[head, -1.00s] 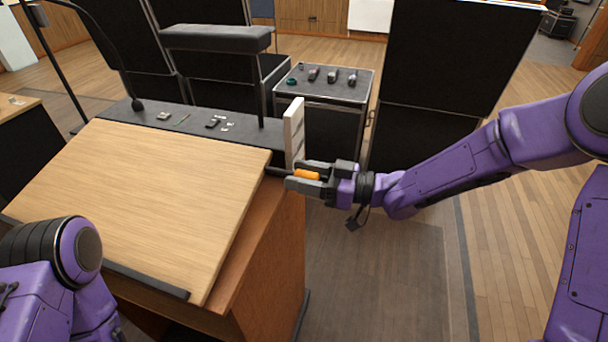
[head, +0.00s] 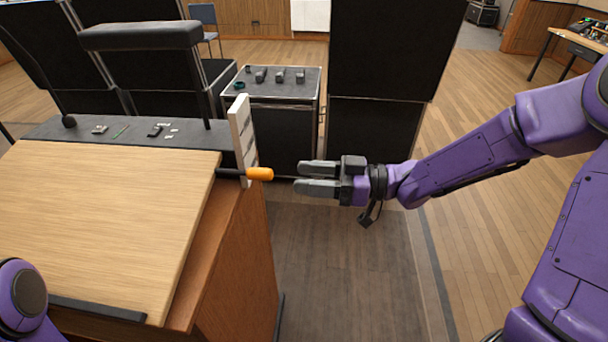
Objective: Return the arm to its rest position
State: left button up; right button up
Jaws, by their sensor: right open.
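My right gripper (head: 318,179) is open and empty in the middle of the head view, its fingers pointing left. An orange knob (head: 260,174) on a dark rod sticks out beside a white upright panel (head: 242,138) at the right edge of the wooden desk. The knob is left of the fingertips, with a clear gap between them. My left arm shows only as a purple joint at the lower left; its gripper is out of view.
The slanted wooden desk (head: 100,215) fills the left. A dark case (head: 285,100) with small items on top stands behind, beside a tall black cabinet (head: 390,75). The floor (head: 345,270) below my right gripper is clear.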

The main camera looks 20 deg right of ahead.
jog(key=w+d+f+m+t+h, duration=0.3)
jog(key=w+d+m+t+h, duration=0.3)
jog(key=m, duration=0.3)
jog(key=s+d+f+m+g+h, duration=0.25)
jog(key=f+m+h, duration=0.2)
jog(key=f, duration=0.55)
jog(key=s+d+f+m+g+h, duration=0.1)
jog(key=s+f+m+h, duration=0.4)
jog(key=f, duration=0.5)
jog(key=s+f+g+h, duration=0.1)
jog(key=s+f+g, duration=0.3)
jog(key=s+f, duration=0.4)
jog(key=s+d+f+g+h, duration=0.1)
jog(key=s+f+g, duration=0.3)
jog(key=s+f, duration=0.4)
jog(key=s+h, duration=0.1)
jog(key=s, duration=0.6)
jog(key=shift+s+f+n, duration=0.35)
jog(key=shift+s, duration=0.05)
jog(key=shift+w+h, duration=0.1)
jog(key=shift+h, duration=0.15)
